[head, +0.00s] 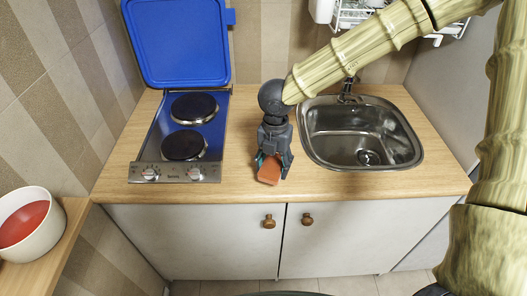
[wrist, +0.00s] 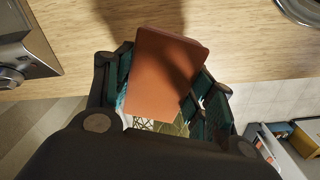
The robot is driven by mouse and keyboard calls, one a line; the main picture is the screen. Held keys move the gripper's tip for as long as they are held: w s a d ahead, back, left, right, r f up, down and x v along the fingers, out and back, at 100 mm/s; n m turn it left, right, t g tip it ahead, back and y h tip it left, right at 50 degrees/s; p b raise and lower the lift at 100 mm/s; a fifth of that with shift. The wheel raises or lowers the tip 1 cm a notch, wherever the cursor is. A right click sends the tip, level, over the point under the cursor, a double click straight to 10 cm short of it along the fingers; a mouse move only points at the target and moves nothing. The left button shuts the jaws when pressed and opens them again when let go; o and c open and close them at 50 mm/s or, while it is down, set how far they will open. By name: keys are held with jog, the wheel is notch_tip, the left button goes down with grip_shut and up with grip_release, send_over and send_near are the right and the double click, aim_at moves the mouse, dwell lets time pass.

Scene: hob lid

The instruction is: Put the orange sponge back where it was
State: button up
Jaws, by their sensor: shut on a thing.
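The orange sponge (head: 269,171) is in my gripper (head: 271,161), over the wooden counter between the hob and the sink, near the front edge. In the wrist view the sponge (wrist: 165,75) sits between the two fingers of my gripper (wrist: 160,95), which are shut on it. It hides part of the counter behind it. I cannot tell whether the sponge touches the counter or hangs just above it.
The blue hob lid (head: 177,42) stands open behind the hob (head: 181,135). The steel sink (head: 360,135) is to the right. A dish rack (head: 350,18) hangs above it. A white bowl (head: 24,222) with red contents stands at lower left. The counter (head: 235,180) is bare around my gripper.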

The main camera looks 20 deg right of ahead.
jog(key=w, duration=0.2)
jog(key=w+p, duration=0.1)
jog(key=w, duration=0.2)
jog(key=w+p, duration=0.1)
jog(key=w, duration=0.2)
jog(key=shift+f, duration=0.3)
jog(key=shift+w+a+f+p, duration=0.15)
jog(key=shift+f+p, duration=0.8)
jog(key=shift+f, duration=0.9)
jog(key=o, duration=1.2)
jog(key=shift+c, duration=0.2)
jog(key=shift+r, duration=0.15)
notch_tip(320, 180, up, 12)
jog(key=b, duration=0.2)
jog(key=shift+b, duration=0.3)
jog(key=shift+w, duration=0.1)
